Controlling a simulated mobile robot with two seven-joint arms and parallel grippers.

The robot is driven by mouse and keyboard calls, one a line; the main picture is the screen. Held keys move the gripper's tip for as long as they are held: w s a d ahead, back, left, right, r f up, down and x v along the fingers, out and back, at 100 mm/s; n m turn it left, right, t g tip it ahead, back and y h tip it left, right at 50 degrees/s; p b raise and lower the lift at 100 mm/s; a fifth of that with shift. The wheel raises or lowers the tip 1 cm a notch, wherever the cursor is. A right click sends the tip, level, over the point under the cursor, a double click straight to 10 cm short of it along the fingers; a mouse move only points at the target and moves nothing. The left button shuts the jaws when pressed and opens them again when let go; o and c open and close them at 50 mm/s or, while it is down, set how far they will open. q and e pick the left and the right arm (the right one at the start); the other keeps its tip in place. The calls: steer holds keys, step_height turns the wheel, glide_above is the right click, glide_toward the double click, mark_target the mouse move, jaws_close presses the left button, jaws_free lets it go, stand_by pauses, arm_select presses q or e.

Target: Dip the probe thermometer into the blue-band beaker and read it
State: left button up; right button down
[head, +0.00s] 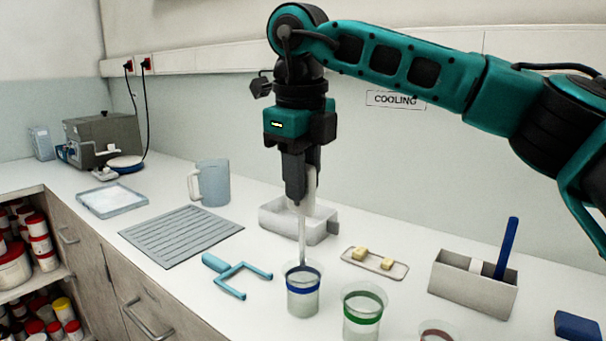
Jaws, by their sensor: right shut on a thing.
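My right gripper (303,190) points straight down and is shut on the probe thermometer (302,235), which has a white handle and a thin pale stem. The stem hangs upright over the blue-band beaker (302,304), and its lower end meets the beaker's mouth. I cannot tell how deep the tip is inside. The beaker stands upright on the counter with pale contents and a blue band. No thermometer reading can be made out. My left gripper is not in view.
A green-band beaker (362,325) stands close right of the blue-band one, with a red-rimmed beaker (438,332) beyond. A blue forked tool (236,274) lies to the left. Behind are a grey bin (318,232), a tray with yellow pieces (353,263), and a holder (470,292) at right.

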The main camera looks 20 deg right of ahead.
mark_target(302, 216)
steer(key=shift+f, duration=0.5)
steer(key=shift+f+b, duration=0.6)
steer(key=shift+f, duration=0.1)
steer(key=shift+f+b, duration=1.05)
steer(key=shift+f, duration=0.6)
steer(key=shift+f+b, duration=0.5)
steer(key=shift+f, duration=0.3)
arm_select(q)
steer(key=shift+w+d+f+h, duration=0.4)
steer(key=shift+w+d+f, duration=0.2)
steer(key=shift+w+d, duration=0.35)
arm_select(e)
steer(key=shift+f, duration=0.25)
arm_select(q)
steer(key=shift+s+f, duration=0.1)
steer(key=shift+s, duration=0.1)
arm_select(e)
steer(key=shift+f, duration=0.1)
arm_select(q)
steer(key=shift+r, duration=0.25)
